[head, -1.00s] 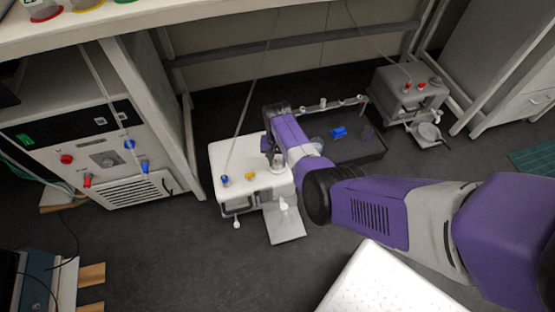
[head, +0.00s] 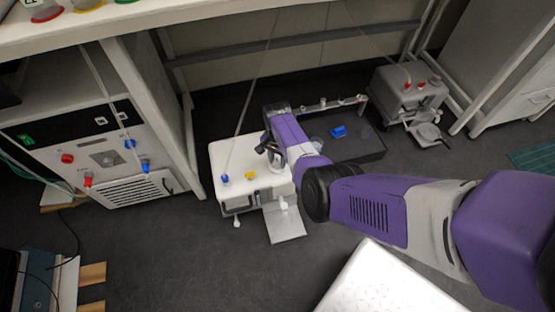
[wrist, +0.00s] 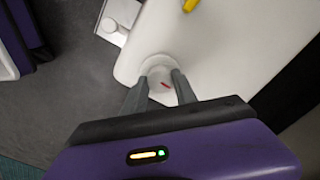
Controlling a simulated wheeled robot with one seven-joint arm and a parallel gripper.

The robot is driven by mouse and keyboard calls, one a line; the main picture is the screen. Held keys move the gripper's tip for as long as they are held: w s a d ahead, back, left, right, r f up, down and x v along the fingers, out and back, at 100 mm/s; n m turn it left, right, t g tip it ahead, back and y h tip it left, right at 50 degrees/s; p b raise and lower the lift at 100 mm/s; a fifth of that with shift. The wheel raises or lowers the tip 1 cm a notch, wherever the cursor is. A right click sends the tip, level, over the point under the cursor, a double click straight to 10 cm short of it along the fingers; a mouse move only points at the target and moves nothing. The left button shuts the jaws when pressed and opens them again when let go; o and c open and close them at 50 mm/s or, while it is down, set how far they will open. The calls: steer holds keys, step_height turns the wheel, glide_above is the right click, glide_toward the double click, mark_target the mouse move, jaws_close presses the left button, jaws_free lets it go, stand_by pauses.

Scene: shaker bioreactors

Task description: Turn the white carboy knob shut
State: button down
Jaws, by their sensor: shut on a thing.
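The white carboy (head: 228,157) stands on the floor in the head view, and its pale top (wrist: 225,45) fills the upper right of the wrist view. The round white knob (wrist: 157,68) carries a small red mark on its face. My gripper (wrist: 162,82) is shut on the knob, with one grey finger on each side. In the head view my gripper (head: 270,150) is over the right part of the carboy's top and largely hides the knob.
A blue fitting (head: 224,178) and a yellow fitting (head: 250,175) sit on the carboy's top. A dark tray (head: 345,150) lies behind my wrist, to the right. A grey carboy (head: 405,95) stands farther back. A bench leg (head: 190,145) rises close on the left.

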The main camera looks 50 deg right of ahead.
mark_target(277, 162)
steer(key=c, duration=1)
jaws_free()
steer(key=shift+o, duration=0.2)
step_height(277, 162, up, 8)
steer(key=p, duration=0.4)
steer(key=shift+f, duration=0.15)
